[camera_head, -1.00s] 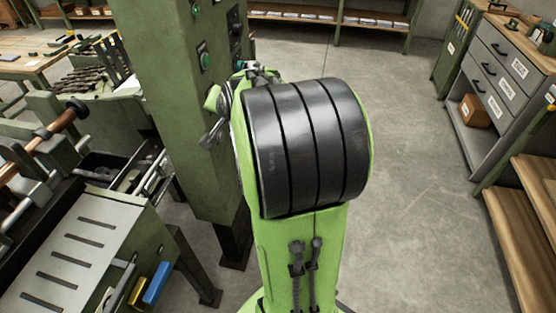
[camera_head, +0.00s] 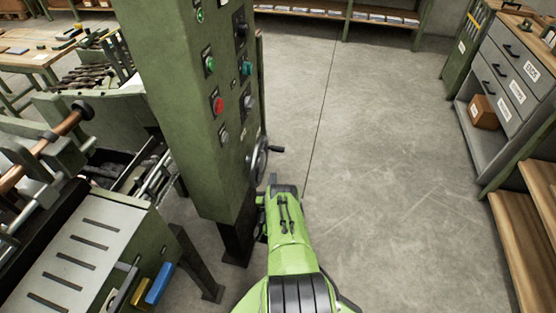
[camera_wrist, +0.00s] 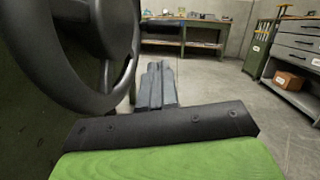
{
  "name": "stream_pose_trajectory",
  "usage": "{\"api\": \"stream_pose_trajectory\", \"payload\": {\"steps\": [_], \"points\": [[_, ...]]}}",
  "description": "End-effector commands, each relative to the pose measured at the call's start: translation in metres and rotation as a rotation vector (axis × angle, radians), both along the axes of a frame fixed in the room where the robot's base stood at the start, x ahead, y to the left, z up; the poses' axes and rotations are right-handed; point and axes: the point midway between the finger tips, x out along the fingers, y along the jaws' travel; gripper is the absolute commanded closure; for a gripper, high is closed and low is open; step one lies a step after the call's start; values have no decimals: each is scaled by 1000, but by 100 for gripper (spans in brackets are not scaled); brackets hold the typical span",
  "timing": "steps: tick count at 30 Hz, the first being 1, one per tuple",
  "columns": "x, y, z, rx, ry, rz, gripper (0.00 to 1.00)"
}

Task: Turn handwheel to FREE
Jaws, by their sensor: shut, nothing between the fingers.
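The handwheel (camera_head: 260,160) is a dark wheel with a crank handle (camera_head: 277,149). It is mounted low on the right side of the green control column (camera_head: 205,130). In the wrist view the handwheel's thick dark rim (camera_wrist: 88,98) fills the upper left, close to the camera. My gripper's grey fingers (camera_wrist: 157,85) are together and empty, to the right of the rim and apart from it in that view. In the head view my gripper (camera_head: 273,180) is small, just below the wheel, partly hidden by my arm. No FREE mark is legible.
The column face carries several buttons, including a red one (camera_head: 217,105). A green machine with a slotted plate (camera_head: 75,255) stands at left. Grey drawers (camera_head: 510,75) and wooden shelves (camera_head: 525,235) stand at right. The concrete floor (camera_head: 385,150) between is clear.

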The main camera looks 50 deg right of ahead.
Motion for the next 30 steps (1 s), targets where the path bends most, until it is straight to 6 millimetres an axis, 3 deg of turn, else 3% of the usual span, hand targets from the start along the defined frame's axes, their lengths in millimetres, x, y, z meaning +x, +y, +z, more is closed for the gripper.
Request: {"api": "stream_pose_trajectory", "payload": {"steps": [1, 3, 8, 14, 23, 30], "points": [[-13, 15, -19, 37, -76, -30, 100], [-26, 28, -31, 68, -164, -64, 100], [-32, 32, -37, 82, -227, -86, 100], [-23, 11, -35, 80, -221, -84, 100], [1, -47, -16, 79, -222, -86, 100], [12, -69, 16, 81, -219, -83, 100]]}}
